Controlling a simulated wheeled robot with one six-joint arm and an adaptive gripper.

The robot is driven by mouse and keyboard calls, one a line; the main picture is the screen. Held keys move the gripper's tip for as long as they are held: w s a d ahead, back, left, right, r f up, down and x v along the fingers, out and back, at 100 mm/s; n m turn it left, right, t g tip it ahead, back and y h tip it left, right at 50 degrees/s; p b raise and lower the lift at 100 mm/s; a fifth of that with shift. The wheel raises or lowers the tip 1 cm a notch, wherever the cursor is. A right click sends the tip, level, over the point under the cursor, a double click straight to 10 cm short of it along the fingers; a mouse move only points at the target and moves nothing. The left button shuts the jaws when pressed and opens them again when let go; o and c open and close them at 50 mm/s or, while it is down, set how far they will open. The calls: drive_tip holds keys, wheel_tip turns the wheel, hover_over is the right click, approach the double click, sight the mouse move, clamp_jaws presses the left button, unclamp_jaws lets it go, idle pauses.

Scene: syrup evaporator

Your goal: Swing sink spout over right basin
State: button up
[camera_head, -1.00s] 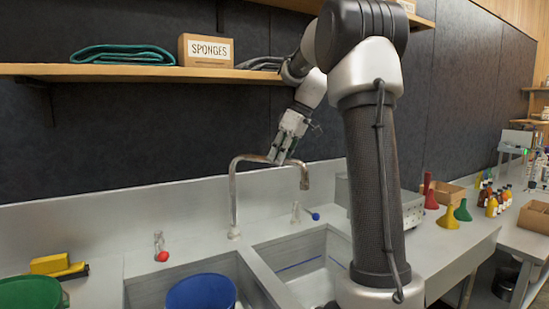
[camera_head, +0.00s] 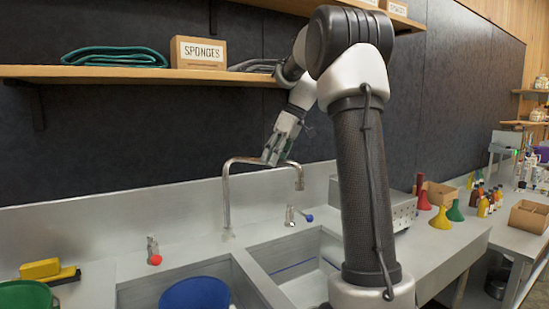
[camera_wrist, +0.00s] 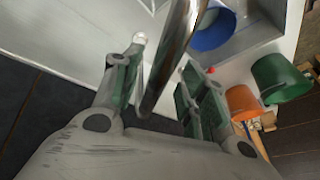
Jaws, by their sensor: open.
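The sink spout (camera_head: 240,160) is a metal gooseneck pipe rising behind the sink. Its horizontal arm runs right and its downturned end hangs toward the right basin (camera_head: 296,268). The left basin (camera_head: 140,290) is beside it. My gripper (camera_head: 271,152) is at the spout's horizontal arm, reaching down from above. In the wrist view the metal pipe (camera_wrist: 172,50) passes between the two parted fingers of my gripper (camera_wrist: 164,62). I cannot tell whether either finger touches the pipe. My arm hides part of the right basin.
A blue bucket (camera_head: 196,293) stands in the left basin. A red-knobbed tap (camera_head: 154,252) and a blue-knobbed tap (camera_head: 291,216) flank the spout. A shelf (camera_head: 120,73) with a sponge box (camera_head: 198,52) is above. Funnels and bottles stand on the right counter.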

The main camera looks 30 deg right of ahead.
drive_tip(key=v, duration=1.2)
